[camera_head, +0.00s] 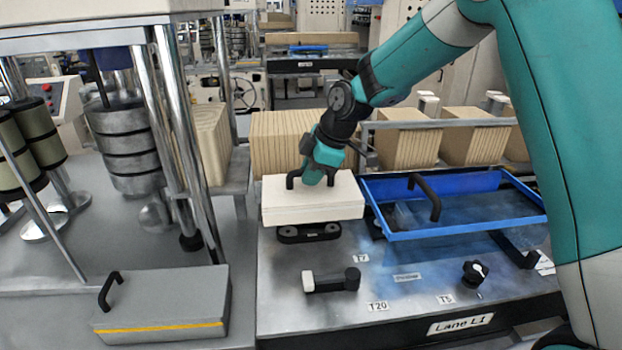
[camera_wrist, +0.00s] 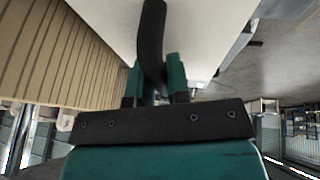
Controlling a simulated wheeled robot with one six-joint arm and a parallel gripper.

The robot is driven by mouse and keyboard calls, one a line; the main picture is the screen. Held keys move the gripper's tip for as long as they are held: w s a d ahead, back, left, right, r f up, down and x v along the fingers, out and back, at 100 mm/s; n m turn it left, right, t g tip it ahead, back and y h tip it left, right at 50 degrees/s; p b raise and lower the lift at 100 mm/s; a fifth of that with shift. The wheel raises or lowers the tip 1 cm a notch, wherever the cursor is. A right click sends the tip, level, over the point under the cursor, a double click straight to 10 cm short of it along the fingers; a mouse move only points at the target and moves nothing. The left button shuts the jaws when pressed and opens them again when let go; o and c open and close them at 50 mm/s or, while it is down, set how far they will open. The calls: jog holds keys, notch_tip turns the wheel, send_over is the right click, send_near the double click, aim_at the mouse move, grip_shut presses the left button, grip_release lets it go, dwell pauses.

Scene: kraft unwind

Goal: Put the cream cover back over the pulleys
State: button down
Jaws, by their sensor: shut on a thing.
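The cream cover (camera_head: 312,201) is a box-shaped lid with a black handle on top. My gripper (camera_head: 318,178) is shut on that handle. The handle (camera_wrist: 152,40) also shows between my fingers (camera_wrist: 160,85) in the wrist view, with the pale cover top behind it. The pulleys (camera_head: 308,233) are in a black belt unit on the grey machine top, directly below the cover's front edge. The cover appears held above them, with the pulleys still showing under it. The rear of the pulley unit is hidden by the cover.
A blue-framed tray (camera_head: 455,228) with a black handle lies right of the cover. A black-and-white lever (camera_head: 331,281) and a black knob (camera_head: 474,273) stand in front. A grey box with a yellow stripe (camera_head: 165,306) sits at front left. Cardboard stacks (camera_head: 283,139) stand behind.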

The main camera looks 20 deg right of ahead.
jog(key=shift+f+b, duration=2.85)
jog(key=shift+f, duration=1.65)
jog(key=shift+f+b, duration=0.25)
jog(key=shift+b, duration=0.1)
jog(key=c, duration=1)
grip_release()
jog(key=shift+s, duration=0.1)
jog(key=b+v, duration=0.3)
jog(key=v, duration=1.4)
jog(key=shift+d+r, duration=0.15)
jog(key=shift+r, duration=0.05)
jog(key=s+a+f+m+g, duration=0.1)
jog(key=s+a+f+m, duration=0.1)
jog(key=s, duration=0.7)
jog(key=s+a+f+m+g, duration=0.1)
jog(key=s+a+f+m, duration=0.2)
jog(key=s, duration=0.7)
jog(key=s+a+f+m+g, duration=0.1)
jog(key=s+a+f+m, duration=0.2)
jog(key=s, duration=0.6)
jog(key=shift+s+a+m, duration=0.1)
jog(key=shift+a+m, duration=0.15)
jog(key=shift+a, duration=0.4)
jog(key=shift+s+a+m, duration=0.15)
jog(key=shift+a+m, duration=0.1)
jog(key=shift+a, duration=0.4)
